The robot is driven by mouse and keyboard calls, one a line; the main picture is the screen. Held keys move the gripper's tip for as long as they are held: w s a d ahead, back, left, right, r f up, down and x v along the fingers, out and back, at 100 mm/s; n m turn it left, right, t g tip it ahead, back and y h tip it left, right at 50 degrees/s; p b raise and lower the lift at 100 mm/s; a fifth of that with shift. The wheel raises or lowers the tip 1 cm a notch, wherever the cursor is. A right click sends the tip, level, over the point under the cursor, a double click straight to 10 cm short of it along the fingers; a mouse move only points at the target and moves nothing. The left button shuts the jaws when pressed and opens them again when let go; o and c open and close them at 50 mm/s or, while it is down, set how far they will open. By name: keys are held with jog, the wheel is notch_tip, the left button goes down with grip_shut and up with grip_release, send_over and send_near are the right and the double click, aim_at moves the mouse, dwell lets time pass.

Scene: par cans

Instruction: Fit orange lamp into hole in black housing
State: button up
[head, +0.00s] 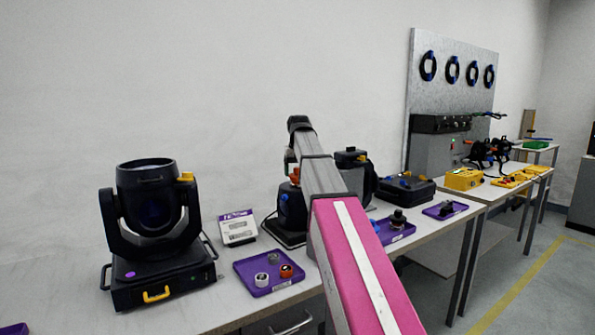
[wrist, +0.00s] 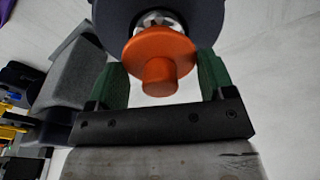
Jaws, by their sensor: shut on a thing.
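In the wrist view the orange lamp (wrist: 160,52), a disc with a round stub toward the camera, sits between the two green fingers of my gripper (wrist: 162,66), which is shut on it. A pale, ribbed part shows just behind the disc, against the round black housing (wrist: 208,22). The lamp hides the hole, so I cannot tell how far it is in. In the head view a black housing (head: 288,212) with a blue knob stands partly behind my arm, with an orange part (head: 295,175) at its top. My gripper is not discernible there.
A purple tray (head: 252,266) with several small parts, one orange, lies left of my arm beside a card (head: 238,229). A large black moving-head light (head: 152,215) stands further left. Right of my arm are another purple tray (head: 396,233) and a black case (head: 407,188).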

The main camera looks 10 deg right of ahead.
jog(key=shift+f, duration=1.7)
dwell(0.3)
jog(key=o, duration=1)
